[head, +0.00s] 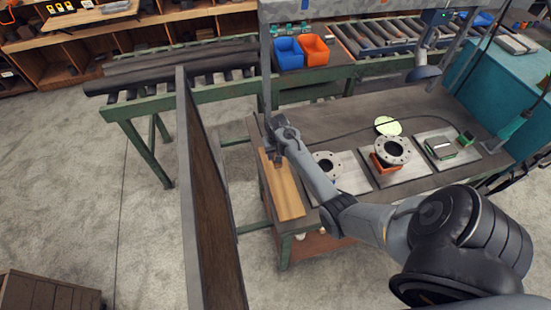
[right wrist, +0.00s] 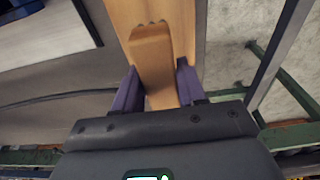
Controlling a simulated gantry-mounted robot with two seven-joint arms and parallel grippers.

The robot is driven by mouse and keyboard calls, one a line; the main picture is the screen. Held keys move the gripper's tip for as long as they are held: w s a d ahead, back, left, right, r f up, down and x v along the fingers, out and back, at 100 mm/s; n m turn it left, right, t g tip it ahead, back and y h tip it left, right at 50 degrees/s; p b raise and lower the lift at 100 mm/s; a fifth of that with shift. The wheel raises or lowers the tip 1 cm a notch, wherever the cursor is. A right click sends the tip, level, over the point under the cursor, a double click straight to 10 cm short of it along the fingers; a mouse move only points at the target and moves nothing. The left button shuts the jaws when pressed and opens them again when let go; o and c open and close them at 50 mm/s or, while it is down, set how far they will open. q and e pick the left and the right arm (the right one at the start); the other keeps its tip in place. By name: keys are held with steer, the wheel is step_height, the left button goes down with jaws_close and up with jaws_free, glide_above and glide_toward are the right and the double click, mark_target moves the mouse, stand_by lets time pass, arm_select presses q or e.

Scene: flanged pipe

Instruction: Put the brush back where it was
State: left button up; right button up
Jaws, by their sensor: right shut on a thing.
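The brush shows in the right wrist view as a tan wooden handle (right wrist: 152,60) with a notched far end; no bristles are visible. My right gripper (right wrist: 157,88) has its two purple fingers on either side of the handle and is shut on it. The handle lies over a light wooden board (right wrist: 187,20); I cannot tell if it touches it. In the head view my right gripper (head: 274,150) is at the far end of the wooden board (head: 286,195), on the left edge of the workbench (head: 345,112). The brush is not clear there. My left gripper is not in view.
A grey flange (head: 392,150) sits on an orange block (head: 378,165), with another flange (head: 326,165) to its left. A blue bin (head: 288,53) and an orange bin (head: 313,50) stand behind. A tall upright panel (head: 214,220) stands left of the bench.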

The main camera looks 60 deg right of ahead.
steer(key=shift+f, duration=1.7)
steer(key=shift+f, duration=0.1)
steer(key=o, duration=0.9)
steer(key=shift+o, duration=0.2)
